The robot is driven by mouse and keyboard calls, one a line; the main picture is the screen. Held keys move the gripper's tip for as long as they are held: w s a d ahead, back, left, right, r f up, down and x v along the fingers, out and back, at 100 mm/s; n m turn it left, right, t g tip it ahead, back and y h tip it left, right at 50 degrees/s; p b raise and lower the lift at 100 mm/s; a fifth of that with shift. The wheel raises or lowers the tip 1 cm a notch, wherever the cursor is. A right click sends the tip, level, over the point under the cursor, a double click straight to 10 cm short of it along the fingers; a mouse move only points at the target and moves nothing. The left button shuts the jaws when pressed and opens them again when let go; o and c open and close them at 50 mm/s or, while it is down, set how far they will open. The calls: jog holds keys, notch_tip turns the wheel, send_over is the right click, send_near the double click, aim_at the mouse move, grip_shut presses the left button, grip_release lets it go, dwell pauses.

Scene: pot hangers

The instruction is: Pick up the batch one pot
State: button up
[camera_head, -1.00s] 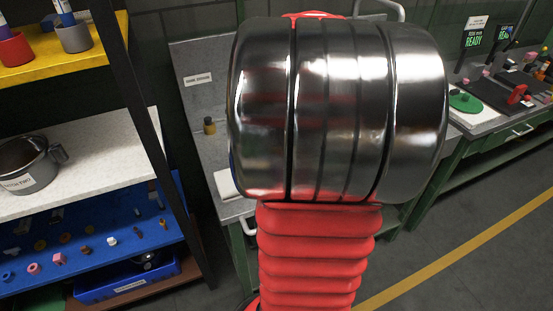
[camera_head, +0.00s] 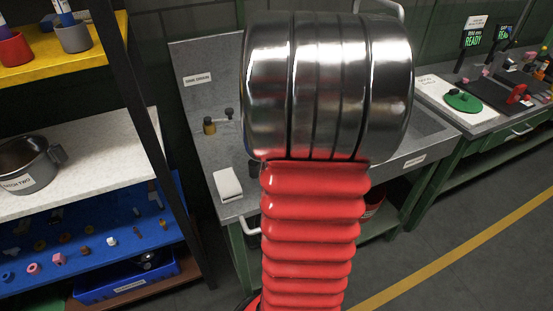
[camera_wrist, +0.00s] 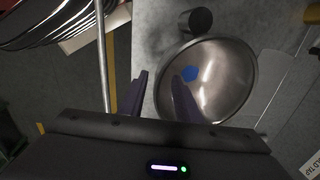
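In the wrist view, a round steel pot (camera_wrist: 232,75) is seen from above with a blue patch (camera_wrist: 190,73) inside. No label on it is readable, so I cannot tell if it is the batch one pot. My gripper (camera_wrist: 160,92) is open, with two purple fingers apart. The right finger overlaps the pot's inside in the picture and the left finger is outside the rim, apparently on either side of the wall. I cannot tell if either touches. In the head view my arm hides the gripper. Another steel pot (camera_head: 25,160), labelled apparently "BATCH TWO", stands on a white shelf.
A dark cylinder (camera_wrist: 195,20) is close by the pot's rim. In the head view, a grey bench (camera_head: 210,150) holds a small amber bottle (camera_head: 209,126) and a white block (camera_head: 228,184). A shelf unit with a dark post (camera_head: 140,100) stands left. Floor (camera_head: 480,240) is clear at right.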

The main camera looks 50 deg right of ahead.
jog(key=shift+w+f, duration=0.1)
jog(key=shift+f, duration=0.7)
jog(key=shift+c, duration=0.3)
grip_shut()
jog(key=shift+d+r, duration=0.1)
dwell(0.7)
